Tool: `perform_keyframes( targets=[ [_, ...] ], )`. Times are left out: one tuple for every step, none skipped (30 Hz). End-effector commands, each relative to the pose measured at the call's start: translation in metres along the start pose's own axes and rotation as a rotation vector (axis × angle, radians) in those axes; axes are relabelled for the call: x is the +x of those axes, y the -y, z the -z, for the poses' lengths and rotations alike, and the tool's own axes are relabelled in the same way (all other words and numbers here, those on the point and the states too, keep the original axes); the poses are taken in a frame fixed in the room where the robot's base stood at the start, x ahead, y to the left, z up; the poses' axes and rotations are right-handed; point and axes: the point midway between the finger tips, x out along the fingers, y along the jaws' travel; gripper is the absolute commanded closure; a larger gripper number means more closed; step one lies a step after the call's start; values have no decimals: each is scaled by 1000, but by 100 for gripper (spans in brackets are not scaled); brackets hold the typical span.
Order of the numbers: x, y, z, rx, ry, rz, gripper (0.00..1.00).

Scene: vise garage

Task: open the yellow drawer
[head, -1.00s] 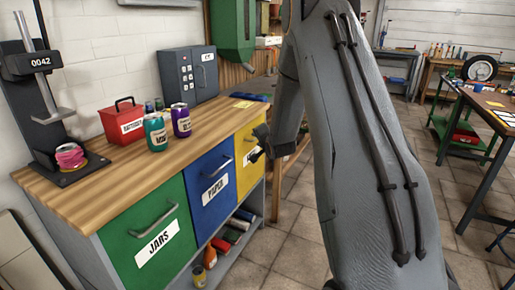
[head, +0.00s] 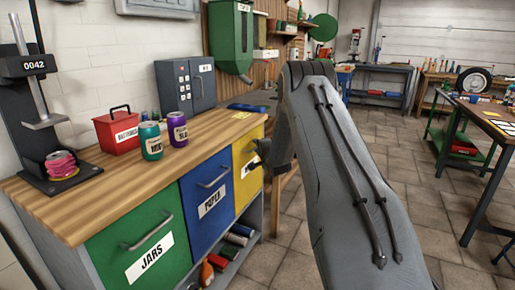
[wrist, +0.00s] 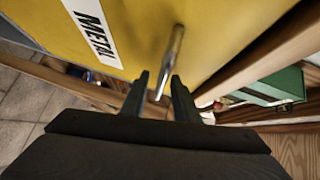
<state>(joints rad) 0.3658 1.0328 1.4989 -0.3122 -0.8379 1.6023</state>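The yellow drawer (head: 246,190) is the rightmost front of the workbench and looks shut, level with the blue drawer beside it. In the wrist view the yellow front (wrist: 135,25) fills the top, with a white METAL label (wrist: 92,28). Its metal bar handle (wrist: 172,55) points toward my gripper (wrist: 160,98). My gripper's two fingers are apart, with the handle's near end between them; I cannot tell whether either touches it. In the head view my gripper (head: 262,152) is at the yellow drawer's right side, and my arm hides part of it.
The blue drawer (head: 206,212) and green JARS drawer (head: 125,240) are left of it. Cans, a red box (head: 118,133) and a press stand on the wooden top (head: 100,185). A wooden post (head: 279,208) stands close right. Open floor (head: 420,160) lies further right.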

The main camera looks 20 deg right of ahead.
Motion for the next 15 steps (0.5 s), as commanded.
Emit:
perform_keyframes(
  targets=[
    [1,0,0,0,0,0,72],
    [2,0,0,0,0,0,72],
    [2,0,0,0,0,0,72],
    [2,0,0,0,0,0,72],
    [2,0,0,0,0,0,72],
    [2,0,0,0,0,0,72],
    [2,0,0,0,0,0,72],
    [2,0,0,0,0,0,72],
    [2,0,0,0,0,0,76],
    [2,0,0,0,0,0,81],
    [2,0,0,0,0,0,86],
    [2,0,0,0,0,0,93],
    [2,0,0,0,0,0,98],
    [2,0,0,-1,0,0,100],
    [2,0,0,-1,0,0,100]
  ],
)
